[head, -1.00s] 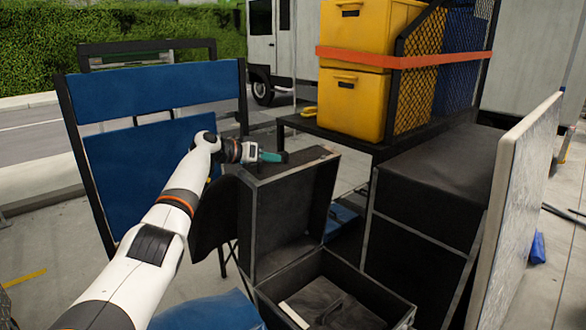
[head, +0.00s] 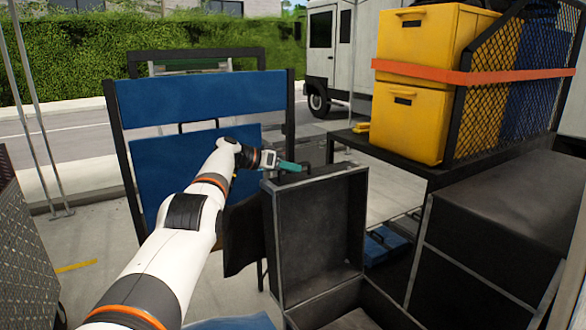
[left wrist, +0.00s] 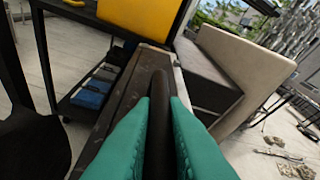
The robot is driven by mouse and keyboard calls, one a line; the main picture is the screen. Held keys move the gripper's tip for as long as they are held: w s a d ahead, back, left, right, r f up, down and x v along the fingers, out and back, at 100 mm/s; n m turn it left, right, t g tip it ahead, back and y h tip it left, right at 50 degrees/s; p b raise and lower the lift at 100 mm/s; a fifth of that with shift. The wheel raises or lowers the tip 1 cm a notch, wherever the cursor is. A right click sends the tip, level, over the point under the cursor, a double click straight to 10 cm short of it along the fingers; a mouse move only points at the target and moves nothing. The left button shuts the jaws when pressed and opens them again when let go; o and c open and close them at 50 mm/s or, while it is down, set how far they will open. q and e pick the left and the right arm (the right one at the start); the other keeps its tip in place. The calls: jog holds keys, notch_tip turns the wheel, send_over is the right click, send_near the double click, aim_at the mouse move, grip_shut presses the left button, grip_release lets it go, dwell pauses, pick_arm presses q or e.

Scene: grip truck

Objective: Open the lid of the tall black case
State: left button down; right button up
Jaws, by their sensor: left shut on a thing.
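The tall black case (head: 376,308) stands low in the head view, its base partly cut off by the bottom edge. Its lid (head: 320,235) is raised and stands about upright, with its dark inside facing me. My left gripper (head: 290,167) is at the lid's top edge. In the left wrist view its two green fingers (left wrist: 158,125) are shut on a dark, narrow piece (left wrist: 157,105) at the lid's edge, which looks like a handle. The fingers hide part of it. My right gripper is not in view.
Stacked yellow boxes (head: 410,120) sit on a black table at right. Another black case (head: 490,220) stands to the right of the open one. A metal mesh panel (head: 22,240) is at the left edge.

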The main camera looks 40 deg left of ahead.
pick_arm(q)
jog(key=c, duration=1.5)
grip_release()
jog(key=shift+o, duration=0.2)
jog(key=shift+s+a+b, duration=0.25)
jog(key=shift+s+b, duration=0.05)
jog(key=shift+b, duration=0.1)
jog(key=shift+b+v, duration=0.45)
jog(key=shift+v, duration=0.3)
jog(key=b+v, duration=0.2)
jog(key=v, duration=0.7)
jog(key=shift+s+r, duration=0.2)
jog(key=shift+s, duration=0.1)
jog(key=shift+a, duration=0.1)
